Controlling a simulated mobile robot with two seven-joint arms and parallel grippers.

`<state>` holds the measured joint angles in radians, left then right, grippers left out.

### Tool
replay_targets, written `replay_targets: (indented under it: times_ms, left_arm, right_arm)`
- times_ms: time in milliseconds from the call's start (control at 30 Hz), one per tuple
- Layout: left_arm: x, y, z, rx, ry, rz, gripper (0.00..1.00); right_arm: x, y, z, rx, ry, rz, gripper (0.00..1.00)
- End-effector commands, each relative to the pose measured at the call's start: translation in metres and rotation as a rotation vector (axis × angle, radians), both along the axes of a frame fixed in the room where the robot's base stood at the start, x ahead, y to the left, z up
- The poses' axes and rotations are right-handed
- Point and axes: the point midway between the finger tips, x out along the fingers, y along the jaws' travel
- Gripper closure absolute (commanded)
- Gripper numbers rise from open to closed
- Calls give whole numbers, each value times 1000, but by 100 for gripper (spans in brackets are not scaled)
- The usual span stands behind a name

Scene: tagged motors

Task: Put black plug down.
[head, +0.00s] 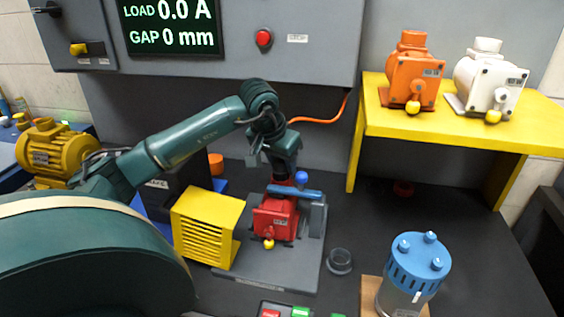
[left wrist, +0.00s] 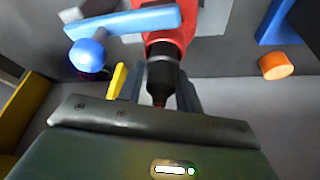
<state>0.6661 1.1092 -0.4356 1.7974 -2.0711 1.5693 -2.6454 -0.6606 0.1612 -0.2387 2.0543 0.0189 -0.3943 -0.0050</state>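My left gripper (head: 285,174) points down just behind the top of the red motor (head: 274,218), which sits on a grey fixture plate. In the left wrist view, a black plug (left wrist: 162,75) lies between the two fingers, its narrow end toward the palm. The fingers look closed on its sides. The red motor (left wrist: 172,38) is right beyond the plug; whether they touch I cannot tell. In the head view the plug is hidden by the gripper. My right gripper is not in view.
A blue clamp lever (head: 294,193) crosses close to the gripper. A yellow slotted box (head: 207,228) stands left of the motor. A dark round cup-like piece (head: 339,262) and a blue-lidded jar (head: 415,270) stand right. The yellow shelf (head: 450,123) holds orange and white motors.

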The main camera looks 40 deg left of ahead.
Motion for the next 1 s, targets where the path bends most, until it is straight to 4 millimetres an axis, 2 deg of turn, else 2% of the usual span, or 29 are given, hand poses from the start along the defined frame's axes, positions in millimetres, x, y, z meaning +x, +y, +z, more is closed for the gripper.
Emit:
replay_targets:
  times_ms: [33,200,433,567,667,1000]
  left_arm:
    - [0,0,0,0,0,0,61]
    - [0,0,0,0,1,0,47]
    - [0,0,1,0,1,0,46]
    - [-1,0,8,1,0,0,46]
    - [-6,0,22,1,-4,0,46]
    - [-34,-3,89,2,-4,1,46]
  right_arm:
    - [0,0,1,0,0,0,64]
    - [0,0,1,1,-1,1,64]
    - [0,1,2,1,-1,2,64]
    - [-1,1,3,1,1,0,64]
    - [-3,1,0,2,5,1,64]
    - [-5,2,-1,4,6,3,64]
